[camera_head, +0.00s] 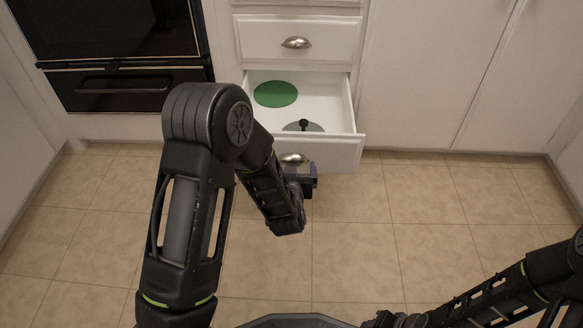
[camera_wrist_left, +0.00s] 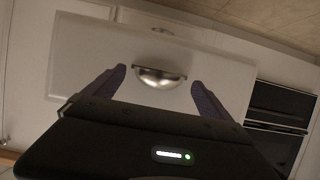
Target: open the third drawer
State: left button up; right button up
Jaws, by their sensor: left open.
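The open white drawer (camera_head: 335,152) is the lowest one showing in the head view. It is pulled out, with its inside visible from above. Its cup-shaped metal handle (camera_head: 293,158) is partly hidden by my left gripper (camera_head: 308,180), which is low in front of the drawer face. In the left wrist view, the handle (camera_wrist_left: 160,78) lies between the two spread fingers of my left gripper (camera_wrist_left: 158,77). The fingers are open, and I cannot tell whether they touch the handle. My right arm enters at the lower right of the head view, with its gripper out of sight.
A green disc (camera_head: 275,94) and a lid with a black knob (camera_head: 303,125) lie in the drawer. A closed drawer (camera_head: 297,42) is above. A black oven (camera_head: 130,88) stands left, and closed cabinet doors (camera_head: 430,70) stand right. The tiled floor (camera_head: 350,240) ahead is clear.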

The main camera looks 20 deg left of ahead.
pick_arm(q)
jog(key=p+v, duration=0.2)
jog(key=v, duration=0.5)
jog(key=shift+s+r+p, duration=0.15)
jog(key=shift+s+p, duration=0.2)
jog(key=shift+p, duration=0.05)
jog(key=shift+d, duration=0.15)
